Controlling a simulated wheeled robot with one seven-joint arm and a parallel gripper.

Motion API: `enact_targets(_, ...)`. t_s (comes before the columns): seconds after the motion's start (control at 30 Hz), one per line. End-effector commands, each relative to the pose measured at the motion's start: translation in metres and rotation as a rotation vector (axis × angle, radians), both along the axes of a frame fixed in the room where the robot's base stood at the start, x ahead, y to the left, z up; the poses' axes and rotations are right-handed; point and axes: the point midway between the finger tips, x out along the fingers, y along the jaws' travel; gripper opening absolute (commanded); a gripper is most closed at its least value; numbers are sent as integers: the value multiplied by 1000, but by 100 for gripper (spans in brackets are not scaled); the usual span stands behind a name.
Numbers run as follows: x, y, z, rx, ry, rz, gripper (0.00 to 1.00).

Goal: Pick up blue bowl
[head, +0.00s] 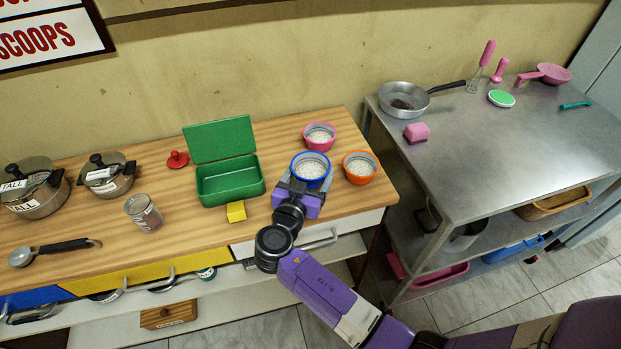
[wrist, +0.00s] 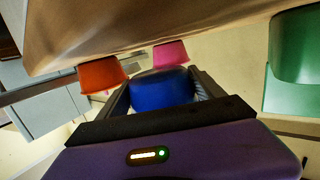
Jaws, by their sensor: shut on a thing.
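The blue bowl (head: 310,169), filled with white grains, is at the right part of the wooden counter. My gripper (head: 299,187) reaches it from the front and is shut on it. In the wrist view the blue bowl (wrist: 162,90) sits between the two dark fingers, with a finger on each side. In that view the counter is at the top, upside down. I cannot tell whether the bowl touches the counter.
A pink bowl (head: 319,137) stands just behind, and an orange bowl (head: 361,167) close on the right, both with white grains. A green open box (head: 230,181) and a yellow block (head: 236,211) are on the left. The steel table (head: 510,140) stands at right.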

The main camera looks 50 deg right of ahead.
Motion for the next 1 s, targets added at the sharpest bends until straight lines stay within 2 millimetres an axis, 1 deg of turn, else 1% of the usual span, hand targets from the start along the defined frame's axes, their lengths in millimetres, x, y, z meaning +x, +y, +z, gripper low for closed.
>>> enact_targets(0.03,0,0,7,0,-3,0,31)
enact_targets(0.6,1,0,80,0,-6,1,31)
enact_targets(1.0,1,0,126,-1,-4,1,31)
